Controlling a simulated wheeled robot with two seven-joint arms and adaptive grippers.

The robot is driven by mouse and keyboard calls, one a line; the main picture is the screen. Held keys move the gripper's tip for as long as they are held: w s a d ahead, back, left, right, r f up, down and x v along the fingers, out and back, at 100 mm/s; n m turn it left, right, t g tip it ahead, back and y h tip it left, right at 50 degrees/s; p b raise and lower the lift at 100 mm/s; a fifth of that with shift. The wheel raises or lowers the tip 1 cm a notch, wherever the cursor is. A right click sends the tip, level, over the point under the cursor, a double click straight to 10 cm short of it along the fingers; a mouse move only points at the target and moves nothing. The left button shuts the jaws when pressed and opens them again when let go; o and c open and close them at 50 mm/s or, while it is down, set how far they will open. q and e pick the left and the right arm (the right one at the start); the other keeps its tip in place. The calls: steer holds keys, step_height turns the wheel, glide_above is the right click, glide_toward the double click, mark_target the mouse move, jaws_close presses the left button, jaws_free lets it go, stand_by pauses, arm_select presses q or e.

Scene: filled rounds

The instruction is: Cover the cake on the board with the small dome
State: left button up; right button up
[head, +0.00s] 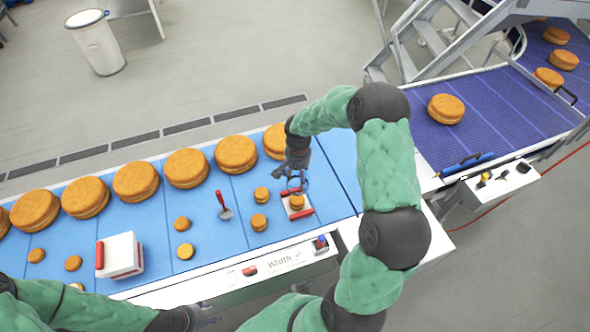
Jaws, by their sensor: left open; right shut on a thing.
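A small round cake (296,202) sits on a small white board with red ends (303,213) on the blue belt. My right gripper (295,176) points down just above the board and is shut on what looks like the small clear dome (292,186). The dome is see-through and hard to make out. It appears at or just above the cake, and I cannot tell whether it touches the board. My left gripper (205,320) is open and empty at the bottom edge, in front of the belt.
Large filled rounds (187,168) line the belt's far side. Several small rounds (259,222) lie nearer. A red-handled utensil (223,205) and a white box with a red handle (122,254) lie left of the board. A control panel (285,262) edges the belt's front.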

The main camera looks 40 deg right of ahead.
steer(key=shift+w+f, duration=0.25)
steer(key=shift+f, duration=0.1)
steer(key=shift+r, duration=0.1)
steer(key=shift+s, duration=0.1)
steer(key=shift+n, duration=0.4)
steer(key=n+p, duration=0.1)
steer(key=n, duration=0.3)
steer(key=shift+n, duration=0.5)
steer(key=b, duration=0.4)
glide_above(297, 199)
steer(key=shift+f, duration=4.1)
steer(key=shift+f+b, duration=2.15)
steer(key=shift+f, duration=0.4)
